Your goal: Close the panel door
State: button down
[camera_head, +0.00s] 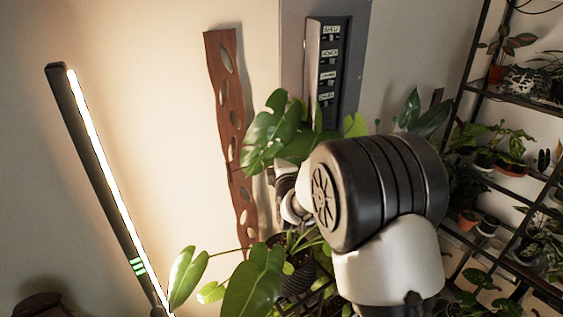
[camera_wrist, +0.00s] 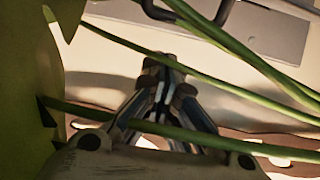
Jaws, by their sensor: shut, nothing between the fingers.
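A grey wall panel (camera_head: 292,45) is at the top centre of the head view. On it is a dark strip (camera_head: 329,72) with several labelled switches. I cannot tell from this view how far any door stands open. In the wrist view a flat grey plate (camera_wrist: 265,32) with a dark curved handle (camera_wrist: 222,14) crosses the top. My gripper (camera_wrist: 164,66) is shut and empty, below that plate in the picture and apart from the handle. In the head view my fingers are hidden behind leaves and my arm.
A potted plant (camera_head: 258,282) with broad leaves stands around my wrist; its green stems (camera_wrist: 215,75) cross close to my fingers. A brown wavy board (camera_head: 224,90) hangs on the wall. A lit lamp bar (camera_head: 100,165) leans at left. Plant shelves (camera_head: 515,100) stand at right.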

jog(key=d, duration=0.1)
jog(key=s+d, duration=0.1)
jog(key=d, duration=0.1)
jog(key=shift+s+d, duration=0.1)
jog(key=shift+s, duration=0.2)
jog(key=shift+d, duration=0.1)
